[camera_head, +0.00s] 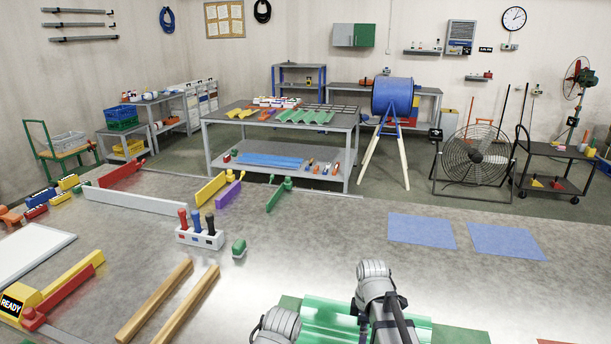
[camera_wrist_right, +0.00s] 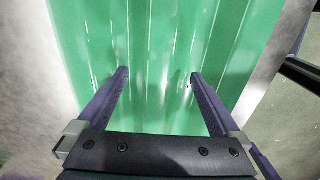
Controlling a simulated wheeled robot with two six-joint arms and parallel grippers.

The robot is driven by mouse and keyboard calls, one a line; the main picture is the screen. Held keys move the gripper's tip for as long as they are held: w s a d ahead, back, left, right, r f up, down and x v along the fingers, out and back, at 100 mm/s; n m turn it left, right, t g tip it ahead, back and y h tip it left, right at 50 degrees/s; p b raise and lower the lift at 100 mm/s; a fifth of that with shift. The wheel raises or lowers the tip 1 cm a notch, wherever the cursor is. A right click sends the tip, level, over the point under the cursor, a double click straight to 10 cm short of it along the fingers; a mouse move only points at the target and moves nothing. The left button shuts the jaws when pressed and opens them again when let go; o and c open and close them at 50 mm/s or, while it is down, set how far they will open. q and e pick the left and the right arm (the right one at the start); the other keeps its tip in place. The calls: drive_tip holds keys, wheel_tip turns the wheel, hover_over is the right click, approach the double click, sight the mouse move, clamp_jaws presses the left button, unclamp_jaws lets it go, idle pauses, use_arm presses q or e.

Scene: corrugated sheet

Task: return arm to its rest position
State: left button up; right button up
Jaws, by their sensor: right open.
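My right gripper (camera_wrist_right: 158,76) is open in the right wrist view, with its two dark fingers apart. A green corrugated sheet (camera_wrist_right: 155,30) lies beyond and beneath the fingers, its ridges running away from the gripper. Nothing is clearly held between the fingers; whether they touch the sheet cannot be told. In the head view the green sheet (camera_head: 335,313) lies at the bottom centre of the workbench, partly hidden by my arm links. My right gripper cannot be made out there, and my left gripper is not seen.
Two wooden strips (camera_head: 155,302) lie left of the sheet. A holder with coloured-handled tools (camera_head: 200,237) and a green knob (camera_head: 239,248) stand behind them. Two blue mats (camera_head: 421,230) lie to the right. The bench's middle (camera_head: 310,240) is clear.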

use_arm(q)
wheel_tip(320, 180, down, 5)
drive_tip(key=b, duration=0.4)
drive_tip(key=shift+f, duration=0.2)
use_arm(e)
wheel_tip(320, 180, down, 5)
drive_tip(key=shift+f, duration=0.15)
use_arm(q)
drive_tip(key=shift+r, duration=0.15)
